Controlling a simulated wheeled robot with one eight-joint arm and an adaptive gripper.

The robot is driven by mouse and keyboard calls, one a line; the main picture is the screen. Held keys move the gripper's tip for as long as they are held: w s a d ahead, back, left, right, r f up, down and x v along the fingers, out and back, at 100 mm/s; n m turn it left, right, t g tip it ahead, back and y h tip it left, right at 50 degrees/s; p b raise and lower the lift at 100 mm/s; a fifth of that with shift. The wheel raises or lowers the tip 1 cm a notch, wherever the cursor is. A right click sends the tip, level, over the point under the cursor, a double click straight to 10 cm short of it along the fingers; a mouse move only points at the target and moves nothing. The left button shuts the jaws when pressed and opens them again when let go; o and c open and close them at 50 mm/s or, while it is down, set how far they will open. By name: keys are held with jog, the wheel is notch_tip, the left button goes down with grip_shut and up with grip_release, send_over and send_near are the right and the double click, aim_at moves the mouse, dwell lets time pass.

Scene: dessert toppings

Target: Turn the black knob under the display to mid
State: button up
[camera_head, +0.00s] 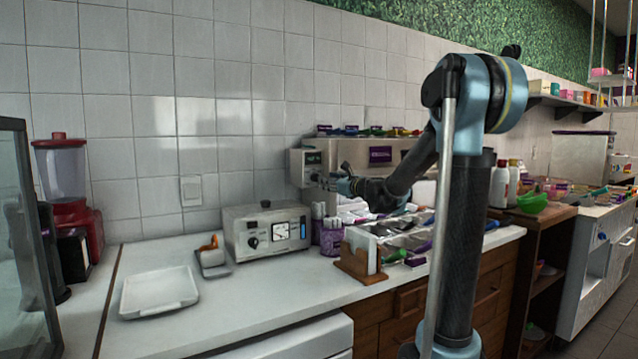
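A grey-white control box (309,167) is at the centre, above the counter. It has a small dark display (313,158) on its front. A small dark shape that looks like the black knob (314,177) shows under the display, partly hidden by my gripper's tip. Its setting is too small to read. My gripper (326,180) reaches in from the right, with its fingertips at or very close to the knob. I cannot tell whether they touch it, or whether the fingers are open or shut.
A metal appliance (266,262) with another black knob (252,243) and a dial stands below on the counter. Toppings containers (408,238) and a wooden holder (362,258) are below my arm. A white tray (158,309) lies at left. The front counter is clear.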

aim_at(315, 178)
jog(key=x, duration=0.7)
jog(key=shift+w+a, duration=0.2)
jog(key=shift+w, duration=0.15)
jog(key=c, duration=0.8)
